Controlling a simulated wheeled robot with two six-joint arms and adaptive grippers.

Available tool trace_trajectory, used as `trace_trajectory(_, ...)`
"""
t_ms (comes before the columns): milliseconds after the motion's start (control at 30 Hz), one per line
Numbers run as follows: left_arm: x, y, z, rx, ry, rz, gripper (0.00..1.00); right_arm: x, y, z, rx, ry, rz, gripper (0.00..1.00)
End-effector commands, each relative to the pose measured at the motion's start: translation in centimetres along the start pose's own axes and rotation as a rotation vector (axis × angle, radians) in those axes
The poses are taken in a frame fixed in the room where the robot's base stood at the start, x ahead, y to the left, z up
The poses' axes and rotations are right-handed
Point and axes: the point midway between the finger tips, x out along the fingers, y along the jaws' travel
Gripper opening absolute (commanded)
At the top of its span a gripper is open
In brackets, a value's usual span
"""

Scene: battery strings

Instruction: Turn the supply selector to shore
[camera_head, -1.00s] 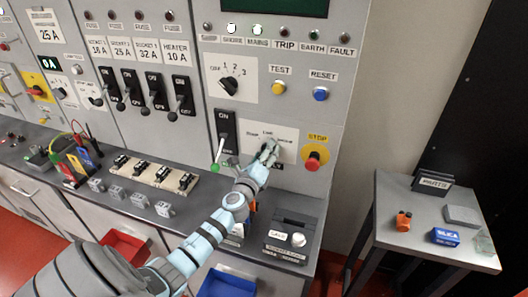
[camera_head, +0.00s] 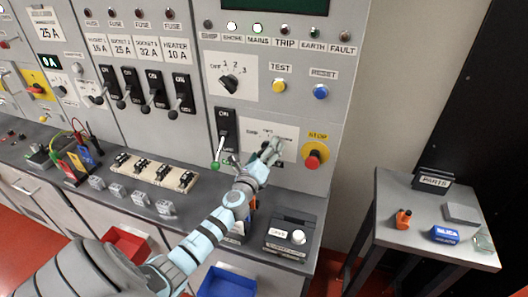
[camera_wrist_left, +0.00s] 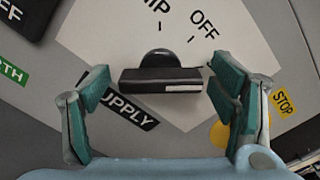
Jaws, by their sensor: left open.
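The supply selector is a black knob (camera_wrist_left: 160,80) on a white plate (camera_wrist_left: 225,45) in the left wrist view. SHIP and OFF show on the plate above the knob, and a SUPPLY label lies below it. A white line marks the knob's face; which position it points to I cannot tell. My left gripper (camera_wrist_left: 163,100) is open, with one finger on each side of the knob and a gap to each. In the head view the left gripper (camera_head: 268,152) is in front of the selector's white plate (camera_head: 287,132) and hides much of it. My right gripper is not in view.
A red stop button (camera_head: 312,155) on a yellow plate is close right of the gripper. A black ON switch with a green-tipped lever (camera_head: 217,163) is close left. A rotary switch (camera_head: 229,84) sits above. A black box (camera_head: 293,232) stands on the ledge below.

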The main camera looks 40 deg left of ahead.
Motion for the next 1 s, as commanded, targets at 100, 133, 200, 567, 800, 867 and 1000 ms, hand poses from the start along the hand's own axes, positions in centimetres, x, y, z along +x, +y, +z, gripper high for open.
trace_trajectory(100,-0.6,0.1,0.0,0.001,0.001,0.000,0.78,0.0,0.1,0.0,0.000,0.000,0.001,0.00)
trace_trajectory(133,-1.0,0.0,0.0,0.002,0.001,-0.001,0.78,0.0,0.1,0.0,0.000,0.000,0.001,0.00)
trace_trajectory(200,-2.4,0.1,-0.1,0.001,0.002,-0.001,0.78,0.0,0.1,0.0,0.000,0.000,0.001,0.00)
trace_trajectory(567,-11.2,0.1,-0.1,0.000,0.003,0.000,0.78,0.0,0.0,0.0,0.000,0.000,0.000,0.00)
trace_trajectory(800,-12.1,0.0,0.0,0.001,0.000,0.000,0.78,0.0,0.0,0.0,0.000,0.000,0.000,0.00)
trace_trajectory(867,-12.1,0.0,0.0,0.000,0.000,0.000,0.78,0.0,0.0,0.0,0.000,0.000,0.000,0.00)
trace_trajectory(1000,-12.1,0.0,0.0,0.000,0.000,0.000,0.78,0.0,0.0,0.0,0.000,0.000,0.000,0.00)
